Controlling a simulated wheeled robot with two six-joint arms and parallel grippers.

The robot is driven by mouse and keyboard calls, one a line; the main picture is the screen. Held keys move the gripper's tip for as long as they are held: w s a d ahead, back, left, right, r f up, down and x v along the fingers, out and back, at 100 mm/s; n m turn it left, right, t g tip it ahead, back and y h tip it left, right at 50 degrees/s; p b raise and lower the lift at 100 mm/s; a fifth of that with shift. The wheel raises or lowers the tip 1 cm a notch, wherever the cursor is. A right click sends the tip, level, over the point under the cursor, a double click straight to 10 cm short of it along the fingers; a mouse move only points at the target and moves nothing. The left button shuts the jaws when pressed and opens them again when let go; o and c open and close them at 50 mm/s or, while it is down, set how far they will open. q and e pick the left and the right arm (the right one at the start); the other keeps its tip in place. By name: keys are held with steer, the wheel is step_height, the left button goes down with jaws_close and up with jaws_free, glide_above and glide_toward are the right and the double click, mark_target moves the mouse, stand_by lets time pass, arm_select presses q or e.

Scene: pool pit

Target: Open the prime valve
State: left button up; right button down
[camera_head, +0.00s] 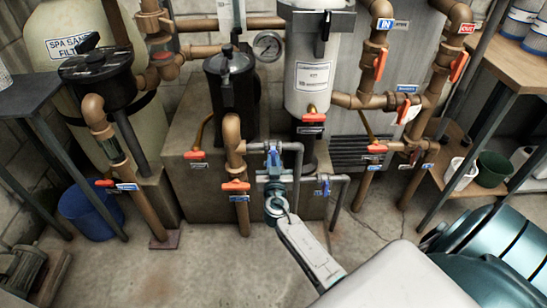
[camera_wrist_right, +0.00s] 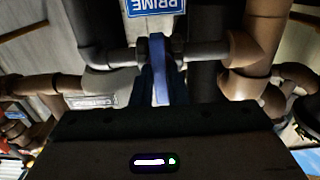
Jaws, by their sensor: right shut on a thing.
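The prime valve's blue handle (camera_head: 273,156) sits on a short grey horizontal pipe at the middle of the head view. In the right wrist view the blue handle (camera_wrist_right: 160,65) runs crosswise to the pipe, near the upside-down PRIME label (camera_wrist_right: 156,8). My right gripper (camera_head: 273,172) reaches it from below. In the right wrist view the right gripper's fingers (camera_wrist_right: 160,88) are shut on the handle, one on each side. The fingertips' exact contact is dark and partly hidden. My left gripper is not in view.
Another blue-handled valve (camera_head: 325,186) is close on the right. An orange-handled valve (camera_head: 235,186) is close on the left. A black strainer pot (camera_head: 230,85) and a white canister (camera_head: 311,75) stand behind. A blue bucket (camera_head: 90,214) is at left. The concrete floor (camera_head: 200,260) is open in front.

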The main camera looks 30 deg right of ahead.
steer(key=n, duration=0.4)
steer(key=shift+p, duration=0.35)
steer(key=n+p, duration=0.1)
steer(key=n, duration=0.3)
steer(key=shift+n, duration=0.4)
steer(key=n+p, duration=0.1)
steer(key=n, duration=0.4)
steer(key=shift+r+n, duration=0.1)
steer(key=shift+n, duration=0.3)
steer(key=n+p, duration=0.1)
steer(key=n, duration=0.3)
steer(key=c, duration=1.3)
jaws_free()
